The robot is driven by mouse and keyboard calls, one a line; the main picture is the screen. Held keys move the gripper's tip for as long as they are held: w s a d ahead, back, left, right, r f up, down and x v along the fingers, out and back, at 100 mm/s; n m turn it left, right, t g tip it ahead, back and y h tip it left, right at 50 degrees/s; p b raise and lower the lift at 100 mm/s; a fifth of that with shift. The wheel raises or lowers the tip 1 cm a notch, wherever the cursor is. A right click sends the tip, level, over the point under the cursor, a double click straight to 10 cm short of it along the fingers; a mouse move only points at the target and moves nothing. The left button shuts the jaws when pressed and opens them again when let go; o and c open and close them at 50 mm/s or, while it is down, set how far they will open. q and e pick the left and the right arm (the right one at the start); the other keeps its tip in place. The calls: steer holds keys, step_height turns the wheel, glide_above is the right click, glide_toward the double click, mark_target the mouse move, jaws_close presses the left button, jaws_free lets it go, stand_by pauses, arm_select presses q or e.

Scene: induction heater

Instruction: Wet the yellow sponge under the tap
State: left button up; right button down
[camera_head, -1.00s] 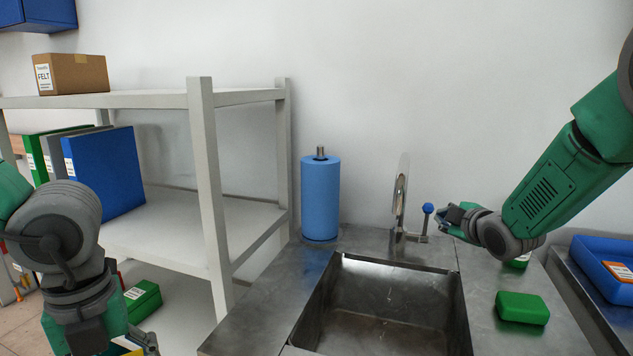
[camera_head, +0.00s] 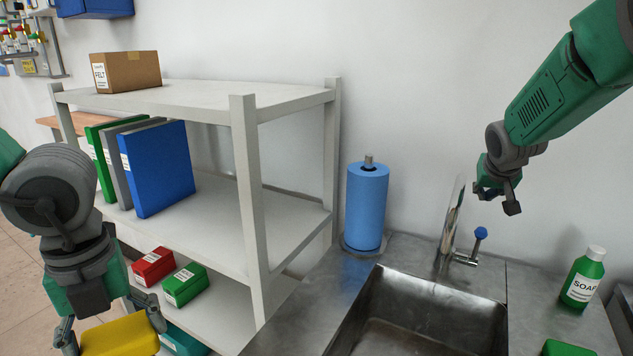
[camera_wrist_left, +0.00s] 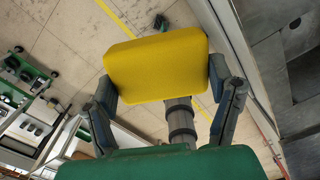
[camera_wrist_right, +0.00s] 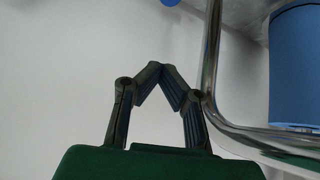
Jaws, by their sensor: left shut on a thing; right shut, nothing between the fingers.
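The yellow sponge (camera_head: 120,336) is held in my left gripper (camera_head: 112,326), at the lower left of the head view. In the left wrist view the sponge (camera_wrist_left: 156,68) sits between the two fingers, with floor behind it. The tap (camera_head: 453,215) stands at the back of the metal sink (camera_head: 425,312); its lever has a blue knob (camera_head: 480,233). My right gripper (camera_head: 497,199) is shut and empty, above and to the right of the tap. In the right wrist view its fingertips (camera_wrist_right: 165,75) meet beside the curved chrome tap pipe (camera_wrist_right: 212,70).
A grey shelf (camera_head: 215,230) stands between the sponge and the sink, with binders and small boxes on it. A blue paper roll (camera_head: 367,207) stands left of the tap. A green soap bottle (camera_head: 583,278) and a green block (camera_head: 565,349) are on the counter at right.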

mark_target(477, 248)
arm_select(q)
steer(key=shift+w+d+r+p, duration=0.15)
steer(key=shift+d+r+p, duration=0.05)
steer(key=shift+r+p, duration=0.15)
steer(key=shift+r, duration=0.3)
steer(key=shift+a+p, duration=0.15)
steer(key=shift+p, duration=0.15)
arm_select(e)
step_height(477, 248, down, 8)
steer(key=w+d, duration=0.1)
steer(key=shift+w, duration=0.15)
steer(key=shift+d, duration=0.1)
